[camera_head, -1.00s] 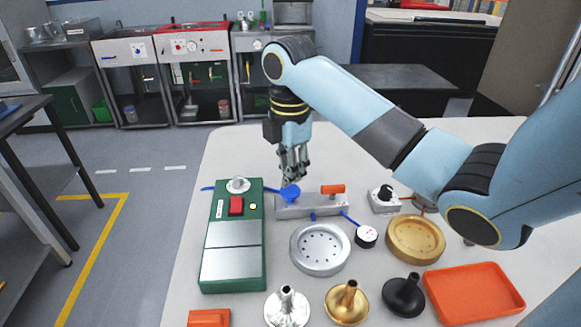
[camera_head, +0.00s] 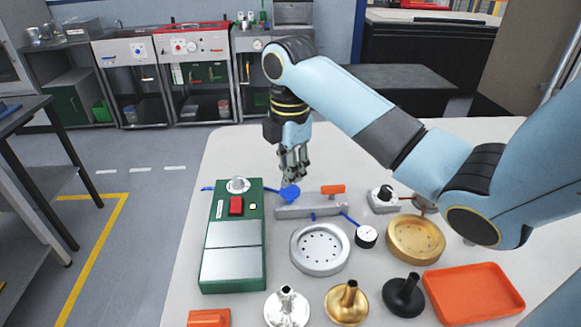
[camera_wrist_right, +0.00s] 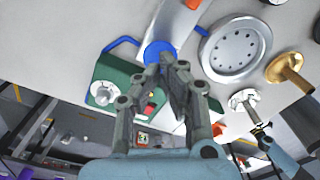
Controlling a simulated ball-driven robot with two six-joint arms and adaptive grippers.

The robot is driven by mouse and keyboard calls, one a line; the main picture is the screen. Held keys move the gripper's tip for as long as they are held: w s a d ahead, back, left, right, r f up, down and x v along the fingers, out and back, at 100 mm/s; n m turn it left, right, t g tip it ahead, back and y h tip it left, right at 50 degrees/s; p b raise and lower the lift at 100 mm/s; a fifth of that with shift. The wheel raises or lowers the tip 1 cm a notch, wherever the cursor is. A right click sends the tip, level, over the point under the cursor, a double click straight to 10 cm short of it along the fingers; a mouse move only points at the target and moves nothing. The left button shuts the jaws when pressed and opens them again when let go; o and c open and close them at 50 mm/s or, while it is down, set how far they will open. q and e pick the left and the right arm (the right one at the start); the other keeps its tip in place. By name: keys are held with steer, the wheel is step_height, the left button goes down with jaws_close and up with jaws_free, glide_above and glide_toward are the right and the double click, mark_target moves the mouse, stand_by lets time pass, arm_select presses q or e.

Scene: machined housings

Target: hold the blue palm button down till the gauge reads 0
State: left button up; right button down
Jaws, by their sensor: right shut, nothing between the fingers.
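The blue palm button (camera_head: 290,195) sits at the left end of a grey metal bar (camera_head: 325,207) on the table. My right gripper (camera_head: 290,181) points down with its fingertips at the top of the button. In the right wrist view the shut, empty fingers (camera_wrist_right: 172,62) overlap the blue button (camera_wrist_right: 157,50); whether it is pressed in cannot be told. The small round gauge (camera_head: 367,236), white-faced with a dark rim, is joined to the bar by a blue line. Its reading is too small to make out. My left gripper is not clearly visible.
A green box (camera_head: 257,270) with a red switch stands left. An orange handle (camera_head: 333,189) is on the bar. A silver dish (camera_head: 320,268), a gold dish (camera_head: 415,257), several funnel-shaped parts and an orange tray (camera_head: 472,316) fill the front. The table's back is clear.

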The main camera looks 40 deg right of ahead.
mark_target(290, 190)
steer(key=shift+f, duration=0.15)
steer(key=shift+f+b, duration=0.5)
steer(key=shift+f, duration=0.85)
stand_by(0.7)
steer(key=shift+r, duration=0.1)
step_height(290, 190, up, 6)
steer(key=p, duration=0.6)
steer(key=shift+p, duration=0.4)
steer(key=shift+f, duration=0.2)
stand_by(0.4)
